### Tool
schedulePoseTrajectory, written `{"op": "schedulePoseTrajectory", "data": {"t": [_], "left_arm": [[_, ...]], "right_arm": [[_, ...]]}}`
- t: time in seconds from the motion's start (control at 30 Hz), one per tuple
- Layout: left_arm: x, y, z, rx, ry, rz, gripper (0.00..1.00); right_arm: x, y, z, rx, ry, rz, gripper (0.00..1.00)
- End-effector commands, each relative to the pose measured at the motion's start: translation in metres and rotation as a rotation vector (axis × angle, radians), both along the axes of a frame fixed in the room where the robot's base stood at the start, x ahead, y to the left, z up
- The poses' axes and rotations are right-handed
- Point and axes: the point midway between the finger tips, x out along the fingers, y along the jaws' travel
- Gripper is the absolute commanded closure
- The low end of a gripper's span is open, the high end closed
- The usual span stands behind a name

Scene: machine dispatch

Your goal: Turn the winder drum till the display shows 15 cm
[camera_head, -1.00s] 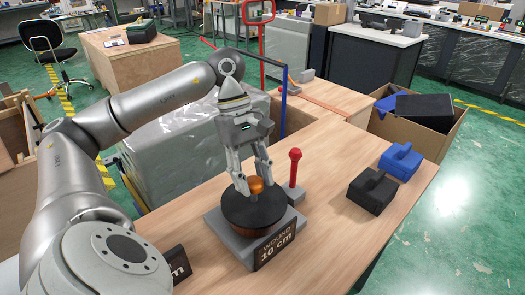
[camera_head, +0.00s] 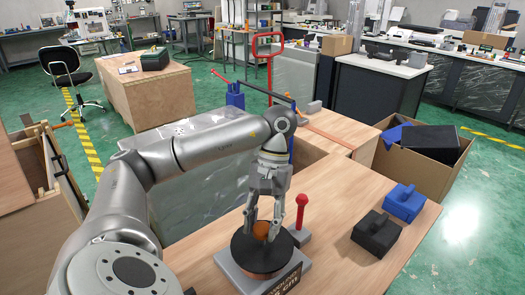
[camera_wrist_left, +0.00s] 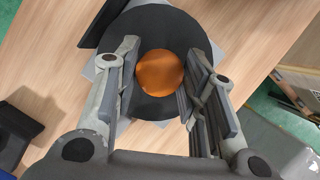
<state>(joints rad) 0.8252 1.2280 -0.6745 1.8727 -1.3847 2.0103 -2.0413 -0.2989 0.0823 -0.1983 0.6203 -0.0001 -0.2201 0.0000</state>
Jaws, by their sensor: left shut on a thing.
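The winder drum (camera_head: 245,250) is a dark disc with a copper-brown side on a grey base (camera_head: 232,273), at the table's front. An orange knob (camera_head: 261,229) stands on its top. My left gripper (camera_head: 263,232) points down from above and is shut on the knob, one finger on each side. In the left wrist view the knob (camera_wrist_left: 161,73) sits between the fingers over the black disc (camera_wrist_left: 160,22). The dark display (camera_head: 284,283) on the base's front is cut by the picture's lower edge; "cm" shows, but its number is not clearly readable. My right gripper is not in view.
A red-knobbed post (camera_head: 301,211) stands close behind the drum on the right. A black block (camera_head: 376,234) and a blue block (camera_head: 404,203) lie further right. An open cardboard box (camera_head: 428,163) stands beyond the table. The wooden tabletop (camera_head: 340,190) is bare between post and blocks.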

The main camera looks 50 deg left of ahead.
Motion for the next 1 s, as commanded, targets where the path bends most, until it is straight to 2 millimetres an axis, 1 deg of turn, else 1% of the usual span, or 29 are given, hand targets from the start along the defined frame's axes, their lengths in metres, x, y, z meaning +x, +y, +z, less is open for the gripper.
{"op": "schedulePoseTrajectory", "data": {"t": [0.03,0.1,0.4,0.63,1.0], "left_arm": [[0.000,0.000,0.006,-0.001,0.000,-0.039,1.00],[0.001,-0.001,0.005,-0.001,-0.001,-0.092,1.00],[0.001,-0.001,0.003,-0.002,0.000,-0.253,1.00],[0.001,-0.002,0.002,-0.002,-0.001,-0.305,1.00],[0.001,-0.002,0.001,-0.002,-0.002,-0.315,1.00]], "right_arm": [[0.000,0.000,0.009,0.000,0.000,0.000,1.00],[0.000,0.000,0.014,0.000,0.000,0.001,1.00],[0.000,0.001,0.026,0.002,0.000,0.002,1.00],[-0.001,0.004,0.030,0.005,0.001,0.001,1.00],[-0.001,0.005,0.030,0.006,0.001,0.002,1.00]]}}
